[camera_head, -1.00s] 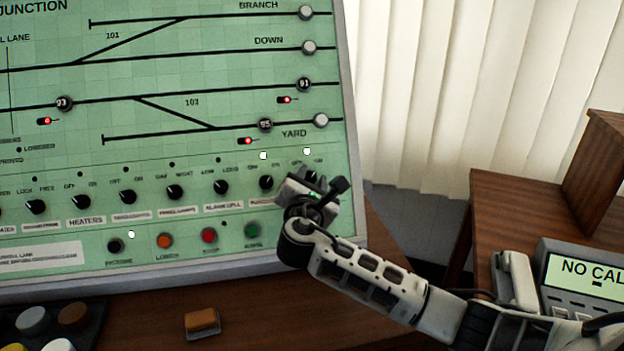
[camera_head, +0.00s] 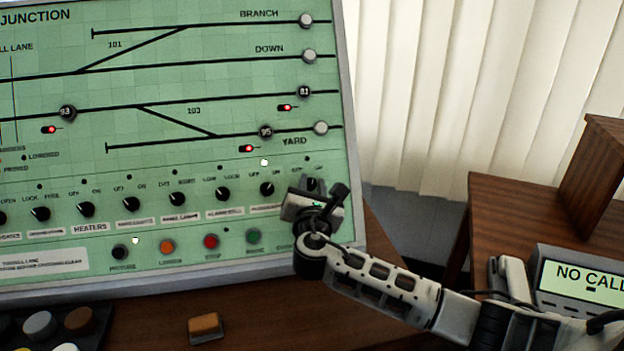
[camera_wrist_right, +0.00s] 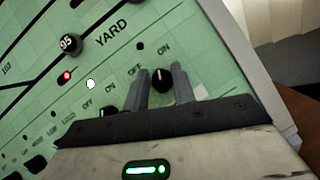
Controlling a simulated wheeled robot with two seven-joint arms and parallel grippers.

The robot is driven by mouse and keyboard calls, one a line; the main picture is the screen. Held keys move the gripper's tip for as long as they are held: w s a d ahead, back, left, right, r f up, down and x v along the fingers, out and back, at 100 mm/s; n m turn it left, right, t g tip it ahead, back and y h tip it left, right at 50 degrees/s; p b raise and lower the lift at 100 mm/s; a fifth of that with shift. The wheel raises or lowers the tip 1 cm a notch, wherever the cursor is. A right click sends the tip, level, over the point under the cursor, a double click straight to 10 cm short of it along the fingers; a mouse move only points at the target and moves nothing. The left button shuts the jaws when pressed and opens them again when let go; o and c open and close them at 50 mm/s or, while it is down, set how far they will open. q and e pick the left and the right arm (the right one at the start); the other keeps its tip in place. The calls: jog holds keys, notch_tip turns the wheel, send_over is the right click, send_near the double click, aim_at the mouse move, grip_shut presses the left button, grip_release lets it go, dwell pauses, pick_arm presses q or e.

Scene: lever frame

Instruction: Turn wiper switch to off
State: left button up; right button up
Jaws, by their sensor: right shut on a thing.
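The rightmost black rotary switch (camera_wrist_right: 162,82) on the green panel has OFF and ON marks above it. Its name plate is hidden, so I cannot read whether it says wiper. My right gripper (camera_head: 314,187) is at the panel's lower right corner and covers most of this switch in the head view. In the wrist view the right gripper's fingers (camera_wrist_right: 160,76) are on either side of the knob, shut on it. The knob's pale pointer line is near upright in that view. The small lamp (camera_wrist_right: 141,46) above it is dark. My left gripper is not in view.
A row of similar knobs runs left, the nearest one (camera_head: 266,189) with a lit lamp (camera_head: 264,162) above it. Coloured push buttons (camera_head: 211,241) sit below. An orange-brown block (camera_head: 205,328) lies on the desk. A phone unit (camera_head: 580,280) stands at right.

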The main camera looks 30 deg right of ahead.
jog(key=n+t+y+p, duration=0.1)
jog(key=n+y+p, duration=0.1)
jog(key=n, duration=0.2)
jog(key=n+t+y+p, duration=0.1)
jog(key=n+y+p, duration=0.1)
jog(key=n, duration=0.2)
jog(key=shift+d+r, duration=0.1)
jog(key=n+y+p, duration=0.2)
jog(key=n+y, duration=0.2)
jog(key=n, duration=0.2)
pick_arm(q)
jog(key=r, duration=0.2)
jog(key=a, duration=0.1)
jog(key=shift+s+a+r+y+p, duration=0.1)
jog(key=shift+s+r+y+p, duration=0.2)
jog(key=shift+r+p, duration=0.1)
pick_arm(e)
jog(key=shift+n+y, duration=0.7)
jog(key=shift+n, duration=0.5)
jog(key=o, duration=0.7)
jog(key=shift+c, duration=0.2)
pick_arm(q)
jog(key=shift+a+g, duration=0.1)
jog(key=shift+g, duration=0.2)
pick_arm(e)
jog(key=shift+s, duration=0.1)
